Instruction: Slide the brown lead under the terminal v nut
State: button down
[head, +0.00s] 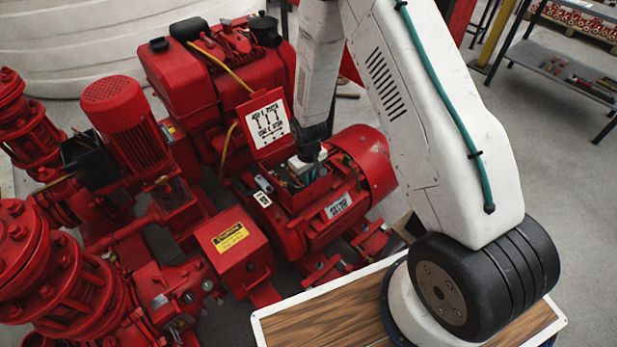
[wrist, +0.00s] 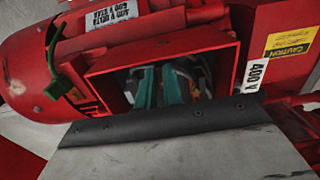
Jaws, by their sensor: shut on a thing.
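The open terminal box (head: 279,190) sits on top of the red motor, and its square opening also shows in the wrist view (wrist: 105,87). My gripper (head: 306,166) reaches down into this box from above. In the wrist view, my gripper's fingertips (wrist: 165,88) are inside the opening among green and dark parts. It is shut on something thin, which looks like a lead. I cannot make out the brown colour of the lead or the terminal v nut, as both are small, dark and partly hidden by my gripper.
The raised box lid (head: 265,123) with a white diagram stands behind the opening. The red motor (head: 365,165) is at its right. A red box with a yellow caution label (head: 232,238) stands in front. A green plug-like part (wrist: 62,84) hangs left of the opening.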

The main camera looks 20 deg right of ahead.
jog(key=shift+w+a, duration=0.2)
jog(key=shift+w, duration=0.4)
jog(key=shift+w+a, duration=0.2)
jog(key=shift+w, duration=0.4)
jog(key=c, duration=1.1)
grip_release()
jog(key=shift+c, duration=0.2)
jog(key=shift+r, duration=0.15)
notch_tip(320, 180, up, 9)
dwell(0.5)
jog(key=s+d+r+m, duration=0.1)
jog(key=s+d+r, duration=0.1)
jog(key=s+r, duration=1.4)
jog(key=s+d+r+m+t, duration=0.1)
jog(key=s+d+r+m, duration=0.1)
jog(key=s+r, duration=1.4)
notch_tip(320, 180, up, 4)
jog(key=shift+s+f+m, duration=0.15)
jog(key=shift+s+m, duration=0.05)
jog(key=shift+m, duration=0.1)
